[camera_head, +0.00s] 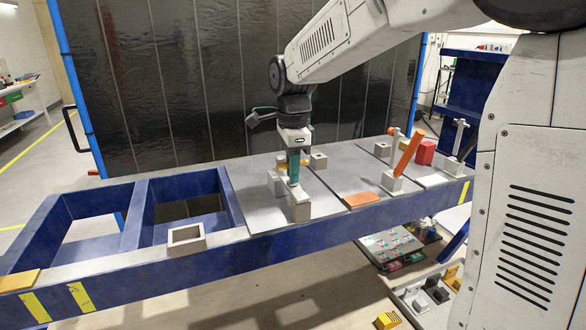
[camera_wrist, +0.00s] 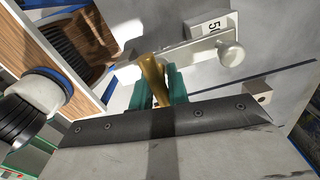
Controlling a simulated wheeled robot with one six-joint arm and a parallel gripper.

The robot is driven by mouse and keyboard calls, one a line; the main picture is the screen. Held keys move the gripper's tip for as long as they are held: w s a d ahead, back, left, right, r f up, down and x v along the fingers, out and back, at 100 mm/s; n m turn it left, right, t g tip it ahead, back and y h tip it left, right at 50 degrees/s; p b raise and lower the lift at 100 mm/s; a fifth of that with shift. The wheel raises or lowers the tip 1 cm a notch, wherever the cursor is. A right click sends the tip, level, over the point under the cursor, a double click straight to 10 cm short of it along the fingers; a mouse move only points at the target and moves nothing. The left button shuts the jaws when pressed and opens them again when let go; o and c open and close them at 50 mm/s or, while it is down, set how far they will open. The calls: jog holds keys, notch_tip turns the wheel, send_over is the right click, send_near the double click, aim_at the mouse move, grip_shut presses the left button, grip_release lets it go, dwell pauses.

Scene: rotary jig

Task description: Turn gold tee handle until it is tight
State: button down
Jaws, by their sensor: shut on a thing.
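The gold tee handle (camera_wrist: 152,78) shows in the wrist view as a slanted golden bar between my two teal fingers. My gripper (camera_wrist: 156,86) is shut on it. In the head view my gripper (camera_head: 293,175) points down among small grey blocks on the bench.
Grey blocks (camera_head: 300,208) stand close around my gripper. A square grey frame (camera_head: 186,240) sits at left near open bays in the blue bench (camera_head: 345,228).

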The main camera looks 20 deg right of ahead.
jog(key=shift+w+r, duration=0.1)
jog(key=c, duration=1.4)
grip_release()
notch_tip(320, 180, up, 8)
jog(key=shift+f, duration=0.15)
